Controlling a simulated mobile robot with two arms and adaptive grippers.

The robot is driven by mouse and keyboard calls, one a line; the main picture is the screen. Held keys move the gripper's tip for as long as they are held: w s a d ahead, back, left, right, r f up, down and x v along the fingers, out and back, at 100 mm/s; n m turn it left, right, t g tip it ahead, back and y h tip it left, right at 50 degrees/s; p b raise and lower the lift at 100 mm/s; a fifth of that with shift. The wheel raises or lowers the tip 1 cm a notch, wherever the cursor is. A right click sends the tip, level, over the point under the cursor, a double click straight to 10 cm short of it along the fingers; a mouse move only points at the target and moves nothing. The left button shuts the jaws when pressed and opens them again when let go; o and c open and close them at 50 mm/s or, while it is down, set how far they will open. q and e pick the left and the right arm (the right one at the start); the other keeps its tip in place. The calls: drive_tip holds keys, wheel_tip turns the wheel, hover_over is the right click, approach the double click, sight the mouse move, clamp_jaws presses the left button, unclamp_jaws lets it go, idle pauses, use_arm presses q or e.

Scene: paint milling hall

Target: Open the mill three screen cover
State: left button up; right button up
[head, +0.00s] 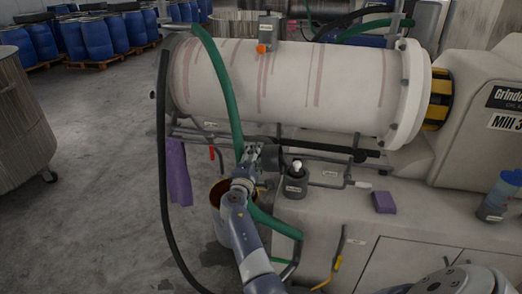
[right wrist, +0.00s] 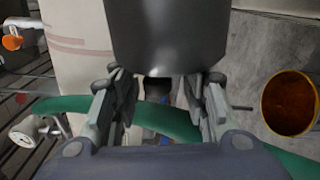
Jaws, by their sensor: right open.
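Mill three shows in the head view as a long pale drum (head: 280,80) with reddish streaks, a wide flange at its right end and a "Mill 3" label (head: 507,122) on its housing. I cannot tell which part is its screen cover. My right gripper (head: 252,152) is open below the drum's front, beside the green hose (head: 226,90). In the right wrist view the open fingers (right wrist: 165,85) stand either side of a dark, rounded shape (right wrist: 165,35) I cannot identify. The green hose (right wrist: 70,103) crosses behind them. My left gripper is not in view.
An open bucket (head: 217,192) with brown contents stands below the gripper and shows in the wrist view (right wrist: 290,103). A black hose (head: 162,170) hangs at left. Floor at left is open.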

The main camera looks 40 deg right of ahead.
drive_tip(key=shift+w, duration=0.1)
drive_tip(key=shift+r, duration=0.1)
clamp_jaws()
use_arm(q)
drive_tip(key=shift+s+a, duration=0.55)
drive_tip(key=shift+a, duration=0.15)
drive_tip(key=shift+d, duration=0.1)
use_arm(e)
drive_tip(key=shift+s+d+r+m+b, duration=0.2)
drive_tip(key=shift+r+m+b, duration=0.2)
drive_tip(key=shift+m, duration=0.15)
drive_tip(key=shift+s+d+r+m+b, duration=0.2)
drive_tip(key=shift+r+m+b, duration=0.15)
drive_tip(key=shift+m, duration=0.2)
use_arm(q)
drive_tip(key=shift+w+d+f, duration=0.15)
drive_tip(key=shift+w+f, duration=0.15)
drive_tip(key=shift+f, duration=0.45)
